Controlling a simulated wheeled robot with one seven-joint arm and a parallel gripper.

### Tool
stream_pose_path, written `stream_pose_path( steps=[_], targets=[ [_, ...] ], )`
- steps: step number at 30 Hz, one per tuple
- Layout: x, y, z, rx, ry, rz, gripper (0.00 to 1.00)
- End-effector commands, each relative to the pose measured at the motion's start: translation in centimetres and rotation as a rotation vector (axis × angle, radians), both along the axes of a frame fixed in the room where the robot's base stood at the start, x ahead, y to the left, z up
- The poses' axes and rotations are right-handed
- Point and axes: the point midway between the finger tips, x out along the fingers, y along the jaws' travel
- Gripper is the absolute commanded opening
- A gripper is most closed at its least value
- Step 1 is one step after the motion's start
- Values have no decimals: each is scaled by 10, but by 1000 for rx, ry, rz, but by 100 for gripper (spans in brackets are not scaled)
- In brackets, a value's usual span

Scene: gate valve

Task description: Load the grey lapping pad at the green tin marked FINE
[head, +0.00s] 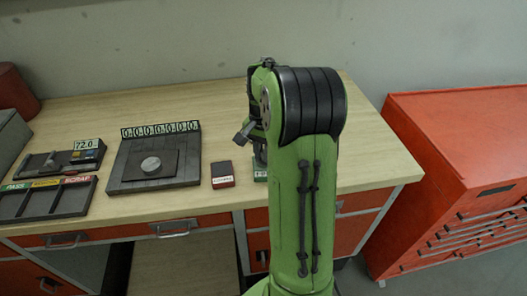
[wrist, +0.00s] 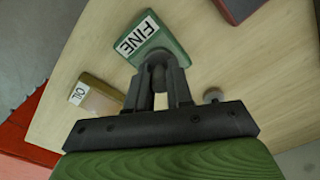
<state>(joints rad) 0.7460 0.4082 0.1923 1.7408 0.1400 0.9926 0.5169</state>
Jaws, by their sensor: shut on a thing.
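The green tin marked FINE (wrist: 152,38) lies on the bench just beyond my fingertips in the wrist view. In the head view a strip of the green tin (head: 260,174) shows beside my arm. My gripper (wrist: 160,72) is shut on a dark grey rounded piece (wrist: 158,58), which looks like the lapping pad. The piece overlaps the tin's near edge in the picture; I cannot tell whether they touch. Its underside is hidden by my fingers. In the head view my gripper (head: 259,155) is mostly hidden behind my arm.
A tan box marked OIL (wrist: 100,98) and a small grey round part (wrist: 212,96) flank my gripper. A dark red tin (head: 222,174) stands left of the green one. Further left are a grey plate with a counter (head: 155,187) and a sorting tray (head: 48,198). A red cabinet (head: 450,170) stands right.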

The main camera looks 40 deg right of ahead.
Motion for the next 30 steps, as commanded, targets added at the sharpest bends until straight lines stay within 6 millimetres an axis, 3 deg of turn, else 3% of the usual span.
stream_pose_path(
  steps=[5, 27, 30],
  targets=[
    [-1, 1, 0, 4, 5, 0, 0],
    [0, 0, 70, 1, 1, 0, 0],
    [0, 0, 72, 2, 2, 0, 0]
  ],
)
